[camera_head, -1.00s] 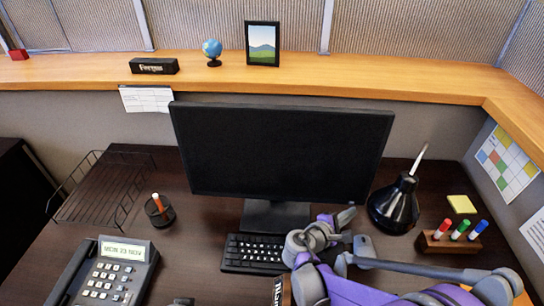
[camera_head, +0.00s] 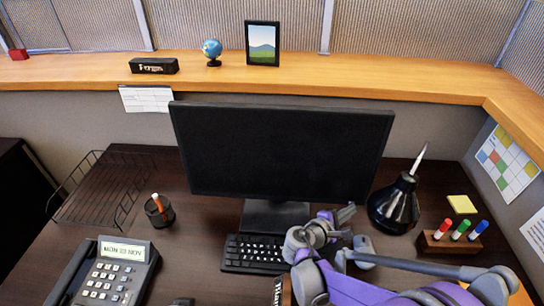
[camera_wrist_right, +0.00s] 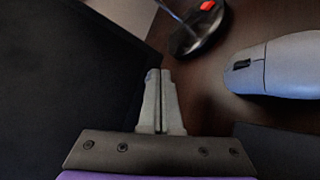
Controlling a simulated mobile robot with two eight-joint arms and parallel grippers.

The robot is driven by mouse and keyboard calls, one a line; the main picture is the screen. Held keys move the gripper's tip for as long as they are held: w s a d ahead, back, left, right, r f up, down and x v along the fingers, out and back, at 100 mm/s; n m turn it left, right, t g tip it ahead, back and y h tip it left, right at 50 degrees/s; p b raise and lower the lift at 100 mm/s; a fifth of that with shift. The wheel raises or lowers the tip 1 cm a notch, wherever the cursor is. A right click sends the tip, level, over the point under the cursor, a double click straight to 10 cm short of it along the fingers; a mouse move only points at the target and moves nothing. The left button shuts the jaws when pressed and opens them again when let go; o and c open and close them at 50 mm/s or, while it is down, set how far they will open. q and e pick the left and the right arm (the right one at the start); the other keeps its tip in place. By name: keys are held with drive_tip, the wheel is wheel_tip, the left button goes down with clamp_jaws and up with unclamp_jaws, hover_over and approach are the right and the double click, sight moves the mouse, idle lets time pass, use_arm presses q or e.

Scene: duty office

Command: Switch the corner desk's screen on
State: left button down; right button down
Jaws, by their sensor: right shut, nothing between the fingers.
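The corner desk's screen (camera_head: 285,150) is a wide black monitor on a dark stand (camera_head: 272,215), and its face is dark. My right gripper (camera_head: 345,212) is in front of the screen's lower right part, near the bottom edge. In the right wrist view its two fingers (camera_wrist_right: 160,74) are pressed together with nothing between them. A large dark surface (camera_wrist_right: 50,90) fills the left of that view; it looks like the screen. I cannot tell whether the fingertips touch it. No power button can be made out. My left gripper is not in view.
A keyboard (camera_head: 256,254) lies before the stand. A black lamp-like object (camera_head: 394,205) and a marker block (camera_head: 450,240) stand right. A phone (camera_head: 115,272), pen cup (camera_head: 159,212) and wire tray (camera_head: 100,190) are left. A grey mouse (camera_wrist_right: 282,66) shows in the wrist view.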

drive_tip(key=shift+w, duration=0.15)
drive_tip(key=shift+s, duration=0.7)
drive_tip(key=shift+s+a+r, duration=0.1)
drive_tip(key=shift+s+a, duration=0.05)
drive_tip(key=shift+s, duration=1.35)
drive_tip(key=shift+s+a+r, duration=0.1)
drive_tip(key=shift+s, duration=1.4)
